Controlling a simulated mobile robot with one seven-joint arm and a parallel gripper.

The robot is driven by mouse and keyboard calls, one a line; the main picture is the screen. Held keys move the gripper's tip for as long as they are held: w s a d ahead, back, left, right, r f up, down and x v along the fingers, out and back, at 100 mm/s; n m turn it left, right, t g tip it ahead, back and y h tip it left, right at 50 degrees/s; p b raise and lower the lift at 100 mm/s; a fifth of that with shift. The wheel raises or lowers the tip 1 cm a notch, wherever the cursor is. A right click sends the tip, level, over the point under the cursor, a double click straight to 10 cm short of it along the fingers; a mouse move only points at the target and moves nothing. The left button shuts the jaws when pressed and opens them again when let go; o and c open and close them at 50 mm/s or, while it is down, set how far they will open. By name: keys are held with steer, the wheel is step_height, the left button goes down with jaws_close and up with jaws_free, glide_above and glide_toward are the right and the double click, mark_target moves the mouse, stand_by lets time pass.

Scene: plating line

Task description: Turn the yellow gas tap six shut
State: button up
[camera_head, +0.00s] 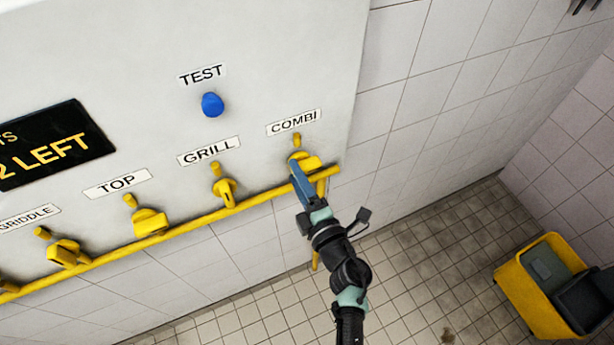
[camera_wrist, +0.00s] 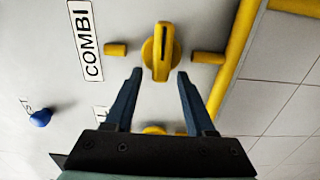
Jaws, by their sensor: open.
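The yellow tap under the COMBI label (camera_head: 311,161) is the rightmost in the row; no tap shows a number. In the wrist view this tap (camera_wrist: 158,50) has its handle crosswise to its two yellow pipe stubs. My gripper (camera_head: 294,160) is at this tap in the head view and partly covers it. In the wrist view my gripper (camera_wrist: 159,73) is open, with one blue finger on each side of the handle's near end. Gaps show between the fingers and the handle; I cannot tell how deep they reach.
Taps for GRILL (camera_head: 226,190), TOP (camera_head: 150,222) and GRIDDLE (camera_head: 64,252) stand to the left, above a yellow pipe (camera_head: 190,226). A blue TEST button (camera_head: 212,105) and a display reading "2 LEFT" (camera_head: 55,143) are higher up. A yellow bucket (camera_head: 524,305) stands at lower right.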

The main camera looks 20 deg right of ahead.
steer(key=s+b, duration=0.2)
steer(key=s, duration=1)
steer(key=shift+s+d, duration=0.2)
steer(key=shift+s, duration=0.15)
